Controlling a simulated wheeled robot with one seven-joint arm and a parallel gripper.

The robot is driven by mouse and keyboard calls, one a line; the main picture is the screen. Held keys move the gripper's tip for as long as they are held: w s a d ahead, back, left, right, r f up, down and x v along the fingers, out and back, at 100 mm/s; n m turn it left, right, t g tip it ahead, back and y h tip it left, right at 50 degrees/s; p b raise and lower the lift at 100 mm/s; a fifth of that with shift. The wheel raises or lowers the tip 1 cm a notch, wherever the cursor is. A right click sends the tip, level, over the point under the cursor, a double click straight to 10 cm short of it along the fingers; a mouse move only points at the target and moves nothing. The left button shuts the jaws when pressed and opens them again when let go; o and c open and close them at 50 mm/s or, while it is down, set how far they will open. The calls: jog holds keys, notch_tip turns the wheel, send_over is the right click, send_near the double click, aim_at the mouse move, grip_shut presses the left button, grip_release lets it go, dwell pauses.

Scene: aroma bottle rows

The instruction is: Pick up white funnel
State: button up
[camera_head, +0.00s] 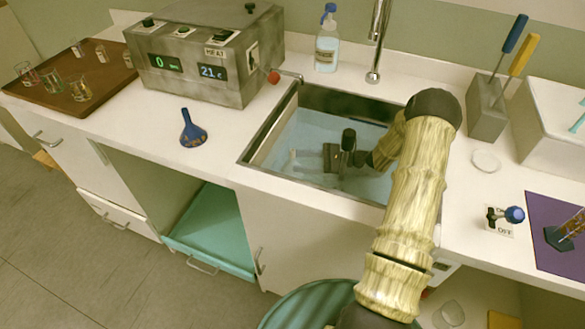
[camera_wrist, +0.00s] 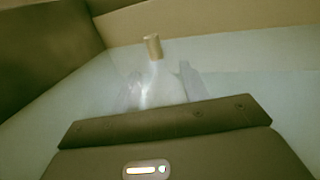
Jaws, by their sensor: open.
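A white funnel (camera_wrist: 160,88) with a tan spout pointing up is in the sink (camera_head: 262,128). In the wrist view it is ahead of my gripper (camera_wrist: 160,82), between two pale, blurred fingers. The fingers look apart, with the funnel not clamped. In the head view a small pale upright shape (camera_head: 292,157), likely the funnel, stands left of my gripper (camera_head: 322,157). My gripper reaches leftward, low inside the basin. Contact between fingers and funnel cannot be told.
A blue funnel (camera_head: 192,130) stands on the counter left of the sink. A grey heater box (camera_head: 200,75) is behind it. The faucet (camera_head: 376,45) and a wash bottle (camera_head: 327,50) stand behind the basin. The sink walls closely surround my gripper.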

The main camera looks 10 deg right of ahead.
aim_at(286, 165)
jog(key=shift+a, duration=0.1)
jog(key=x, duration=0.5)
jog(key=shift+c, duration=0.4)
grip_shut()
